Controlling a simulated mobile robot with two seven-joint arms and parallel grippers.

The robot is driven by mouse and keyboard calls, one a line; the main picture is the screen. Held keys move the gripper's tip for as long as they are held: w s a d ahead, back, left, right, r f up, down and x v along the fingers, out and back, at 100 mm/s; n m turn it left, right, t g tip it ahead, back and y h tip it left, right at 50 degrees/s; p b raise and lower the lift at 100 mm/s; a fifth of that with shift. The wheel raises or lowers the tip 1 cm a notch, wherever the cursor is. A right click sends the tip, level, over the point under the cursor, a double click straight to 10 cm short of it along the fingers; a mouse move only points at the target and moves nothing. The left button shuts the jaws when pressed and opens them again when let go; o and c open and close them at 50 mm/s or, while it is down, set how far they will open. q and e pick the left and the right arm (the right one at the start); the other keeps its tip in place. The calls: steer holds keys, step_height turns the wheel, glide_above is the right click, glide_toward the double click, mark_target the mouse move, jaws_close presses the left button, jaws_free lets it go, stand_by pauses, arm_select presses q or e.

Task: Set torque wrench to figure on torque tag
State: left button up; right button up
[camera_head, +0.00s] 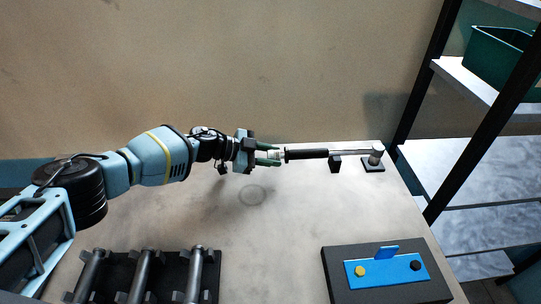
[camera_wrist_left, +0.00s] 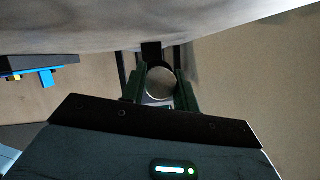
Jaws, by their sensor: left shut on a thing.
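The torque wrench (camera_head: 307,154) lies level near the back of the table, with a black grip, a silver shaft and a round head at its right end. It rests on a black support and a small base block (camera_head: 372,164). My left gripper (camera_head: 272,155) is shut on the pale knob at the wrench's left end. In the left wrist view the round end of the wrench (camera_wrist_left: 161,82) sits between the two dark green fingers. No figure can be read on the wrench. I cannot make out a torque tag for certain. My right gripper is not in view.
A dark box (camera_head: 338,279) with a blue panel, a yellow knob and a black knob stands at front right. A black rack (camera_head: 150,270) with several grey bars is at front left. Metal shelves with a green bin (camera_head: 497,55) stand at right. The table's middle is clear.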

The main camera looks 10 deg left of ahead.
arm_select(q)
steer(key=shift+f+n, duration=0.1)
steer(key=shift+n, duration=0.3)
steer(key=shift+g, duration=0.3)
steer(key=o, duration=1)
steer(key=shift+a, duration=0.1)
steer(key=shift+p+v, duration=0.35)
steer(key=shift+v, duration=3.55)
